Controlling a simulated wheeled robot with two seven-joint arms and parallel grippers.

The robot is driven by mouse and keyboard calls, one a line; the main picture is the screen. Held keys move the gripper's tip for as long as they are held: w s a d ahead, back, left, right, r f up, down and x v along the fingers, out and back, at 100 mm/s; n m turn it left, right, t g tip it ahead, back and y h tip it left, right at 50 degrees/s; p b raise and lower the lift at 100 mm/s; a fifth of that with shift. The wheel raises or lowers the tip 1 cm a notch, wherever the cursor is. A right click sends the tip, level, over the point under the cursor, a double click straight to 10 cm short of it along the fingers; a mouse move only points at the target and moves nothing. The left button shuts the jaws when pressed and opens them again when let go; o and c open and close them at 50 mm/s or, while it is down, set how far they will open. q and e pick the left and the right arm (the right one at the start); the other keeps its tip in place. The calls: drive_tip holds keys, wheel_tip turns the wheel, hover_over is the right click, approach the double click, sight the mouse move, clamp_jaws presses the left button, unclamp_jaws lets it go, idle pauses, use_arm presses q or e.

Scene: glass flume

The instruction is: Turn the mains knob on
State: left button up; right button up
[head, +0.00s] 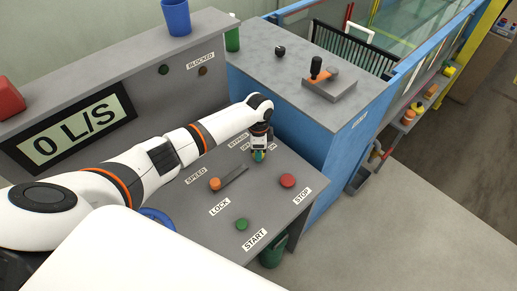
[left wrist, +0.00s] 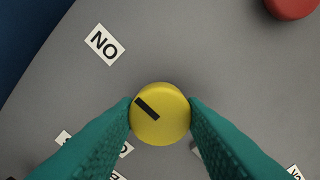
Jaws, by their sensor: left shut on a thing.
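The mains knob (left wrist: 160,114) is a round yellow knob with a black bar mark, in the middle of the left wrist view. The mark runs from near its centre to its upper-left edge. A white label (left wrist: 104,44) at the knob's upper left reads "NO", or "ON" upside down; the mark points left of it. My left gripper (head: 259,155) is over the sloped desk in the head view, where it mostly hides the knob. In the left wrist view its green fingers (left wrist: 160,118) are shut on the knob's two sides. My right gripper is not in view.
On the grey desk (head: 268,205) are an orange speed lever (head: 215,184), a green START button (head: 242,224) and a red STOP button (head: 287,180). Behind is a "0 L/S" display (head: 68,134). A blue cabinet (head: 320,150) stands right of the desk; open floor lies beyond.

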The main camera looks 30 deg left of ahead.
use_arm(q)
drive_tip(key=shift+r+m, duration=0.1)
drive_tip(key=shift+m, duration=0.2)
drive_tip(key=o, duration=1)
wheel_tip(320, 180, up, 12)
drive_tip(key=b, duration=0.3)
idle(0.4)
